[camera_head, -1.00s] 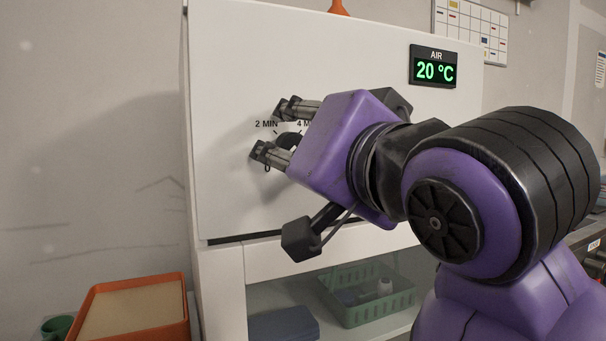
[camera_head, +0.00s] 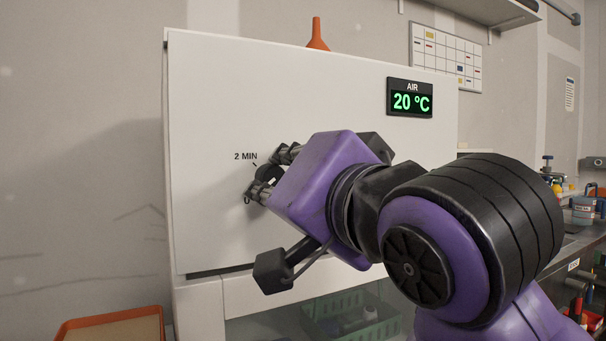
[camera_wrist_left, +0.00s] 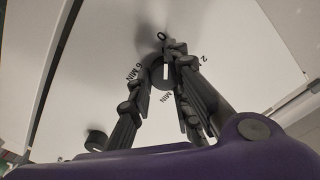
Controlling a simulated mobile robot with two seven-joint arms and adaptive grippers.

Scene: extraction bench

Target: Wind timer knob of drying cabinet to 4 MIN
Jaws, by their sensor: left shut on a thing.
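The drying cabinet (camera_head: 330,90) is a white box with a flat front. Its dark round timer knob (camera_head: 268,174) sits low at the left of that front, with "2 MIN" and "0" printed beside it. My left gripper (camera_head: 275,173) is shut on the knob, a finger on each side, and hides the other labels from the head. In the left wrist view the knob (camera_wrist_left: 158,73) is between the fingers. Its white mark stands upright there, lying between "0" and a partly readable "MIN" label; "6 MIN" is at left. My right gripper is not in view.
A green "AIR 20 °C" display (camera_head: 410,98) is at the cabinet's upper right. An orange funnel (camera_head: 317,36) stands on top. Below are a green basket (camera_head: 350,325) and an orange-rimmed tray (camera_head: 110,322). A cluttered bench lies at far right.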

